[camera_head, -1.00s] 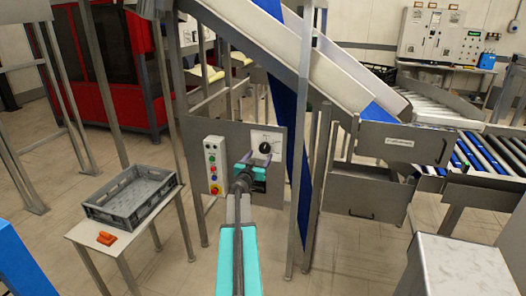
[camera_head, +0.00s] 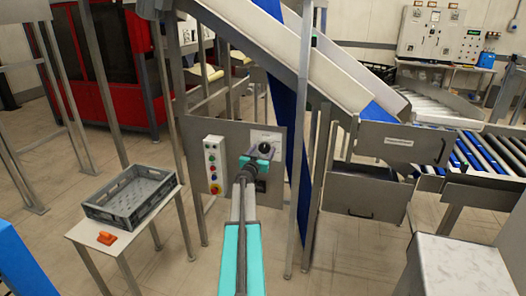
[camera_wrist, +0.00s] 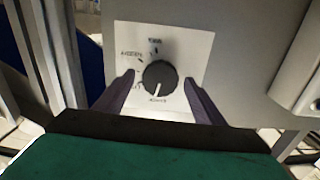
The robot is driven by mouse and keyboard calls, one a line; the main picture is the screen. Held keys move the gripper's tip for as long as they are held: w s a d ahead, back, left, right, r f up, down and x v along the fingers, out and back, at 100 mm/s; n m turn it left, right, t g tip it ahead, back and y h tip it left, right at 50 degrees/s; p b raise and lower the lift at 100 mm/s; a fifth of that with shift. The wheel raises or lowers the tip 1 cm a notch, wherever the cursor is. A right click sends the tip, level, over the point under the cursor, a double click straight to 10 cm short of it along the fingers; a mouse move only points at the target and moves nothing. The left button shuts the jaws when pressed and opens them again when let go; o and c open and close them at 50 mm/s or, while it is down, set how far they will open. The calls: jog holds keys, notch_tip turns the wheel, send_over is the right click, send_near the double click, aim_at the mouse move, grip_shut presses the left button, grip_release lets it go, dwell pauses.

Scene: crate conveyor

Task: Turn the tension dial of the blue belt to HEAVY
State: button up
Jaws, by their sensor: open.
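The black round dial (camera_head: 264,148) sits on a white label plate on the grey panel under the inclined conveyor. In the wrist view the dial (camera_wrist: 160,74) has a white pointer line aimed down at the plate's lower printed word. Other words stand at the top and left of the plate (camera_wrist: 196,48); they are too small to read surely. My gripper (camera_wrist: 159,79) is open, with one dark finger on each side of the dial. Whether the fingers touch it cannot be told. In the head view my gripper (camera_head: 256,162) covers the plate's lower part.
A button box (camera_head: 214,165) with coloured buttons is just left of the dial. The blue belt (camera_head: 298,150) hangs beside the panel, near a metal post (camera_head: 302,130). A grey crate (camera_head: 130,195) and an orange object (camera_head: 106,238) rest on a small table at left.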

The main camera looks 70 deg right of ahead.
jog(key=c, duration=0.9)
jog(key=shift+d, duration=0.35)
jog(key=shift+c, duration=0.8)
jog(key=shift+a, duration=0.3)
